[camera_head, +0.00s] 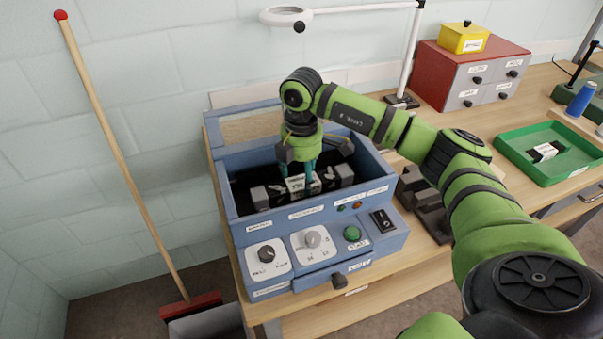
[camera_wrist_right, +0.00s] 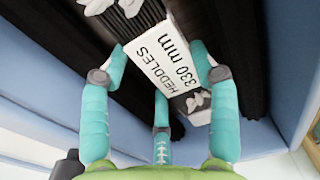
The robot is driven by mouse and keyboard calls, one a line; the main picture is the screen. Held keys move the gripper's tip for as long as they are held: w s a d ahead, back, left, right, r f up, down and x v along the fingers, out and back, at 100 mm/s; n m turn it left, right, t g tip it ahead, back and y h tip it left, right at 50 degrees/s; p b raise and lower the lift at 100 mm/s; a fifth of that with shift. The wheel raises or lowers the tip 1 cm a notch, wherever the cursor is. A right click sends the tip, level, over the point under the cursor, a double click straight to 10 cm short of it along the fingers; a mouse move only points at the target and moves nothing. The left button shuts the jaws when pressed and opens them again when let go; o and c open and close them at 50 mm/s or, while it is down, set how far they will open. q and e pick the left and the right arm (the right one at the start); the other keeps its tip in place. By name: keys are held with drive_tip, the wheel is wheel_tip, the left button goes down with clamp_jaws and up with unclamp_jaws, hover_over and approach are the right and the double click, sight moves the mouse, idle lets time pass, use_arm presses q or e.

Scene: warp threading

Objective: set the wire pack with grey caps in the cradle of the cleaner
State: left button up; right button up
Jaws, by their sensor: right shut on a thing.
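The wire pack with grey caps (camera_head: 260,197) is in the blue cleaner (camera_head: 228,196), inside its dark open basin, lying lengthwise across it. It has a white label and grey blocks at its ends. The wrist view shows its label (camera_wrist_right: 166,62), reading HEDDLES 330 mm. My right gripper (camera_head: 299,182) reaches down into the basin and is shut on the pack near its middle. Its teal fingers are on both sides of the label in the wrist view (camera_wrist_right: 160,68). The cradle is hidden under the pack, so I cannot tell whether the pack rests on it. My left gripper is not in view.
The cleaner's front panel has knobs, a green button (camera_head: 352,233) and a black switch (camera_head: 382,219). A dark stand (camera_head: 428,205) is right of it. A green tray (camera_head: 507,143) holds a small labelled pack (camera_head: 543,152). A lamp (camera_head: 409,60) rises behind the cleaner.

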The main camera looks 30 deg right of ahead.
drive_tip(key=o, duration=1.6)
wheel_tip(320, 180, up, 12)
drive_tip(key=shift+r, duration=0.1)
drive_tip(key=shift+r, duration=0.1)
